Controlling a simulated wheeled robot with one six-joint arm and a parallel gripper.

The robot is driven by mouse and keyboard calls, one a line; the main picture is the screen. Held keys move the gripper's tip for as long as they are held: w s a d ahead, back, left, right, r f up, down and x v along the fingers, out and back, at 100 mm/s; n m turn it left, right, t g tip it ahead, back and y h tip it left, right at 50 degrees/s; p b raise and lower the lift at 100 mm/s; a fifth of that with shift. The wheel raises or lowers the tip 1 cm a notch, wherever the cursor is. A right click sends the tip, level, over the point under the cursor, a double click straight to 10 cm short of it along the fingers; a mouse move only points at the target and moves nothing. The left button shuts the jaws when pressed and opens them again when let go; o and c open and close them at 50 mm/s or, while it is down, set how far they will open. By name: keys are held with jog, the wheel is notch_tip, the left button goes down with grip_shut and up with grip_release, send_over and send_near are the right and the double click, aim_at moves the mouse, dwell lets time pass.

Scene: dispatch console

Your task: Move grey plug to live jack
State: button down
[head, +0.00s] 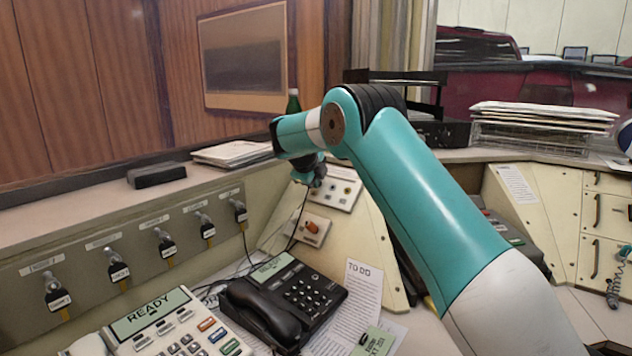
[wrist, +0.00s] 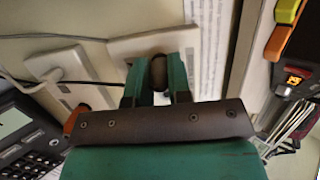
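My gripper (head: 316,178) is at the jack plate (head: 343,187) on the slanted console face, in the head view. In the wrist view my gripper (wrist: 157,78) has its two teal fingers close on either side of a dark grey rounded piece, the grey plug (wrist: 158,72). A thin dark cable (head: 300,215) hangs from the gripper area in the head view. The jack plate also shows behind the fingers in the wrist view (wrist: 125,48). Several small round sockets show on it in the head view. The plug's tip is hidden, so I cannot tell whether it sits in a socket.
A lower plate with an orange part (head: 312,227) sits below the jack plate. A black phone (head: 285,298) and a pale READY phone (head: 165,325) stand in front. A TO DO sheet (head: 350,300) lies right of the phone.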

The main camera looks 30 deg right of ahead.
jog(key=shift+a+r, duration=0.25)
jog(key=shift+r, duration=0.05)
jog(key=shift+v, duration=1)
jog(key=shift+s+a+r, duration=0.15)
jog(key=shift+a+r, duration=0.5)
jog(key=shift+r, duration=0.05)
jog(key=shift+s+a+r, duration=0.15)
jog(key=shift+a+r, duration=0.55)
jog(key=shift+r, duration=0.05)
jog(key=shift+p, duration=0.3)
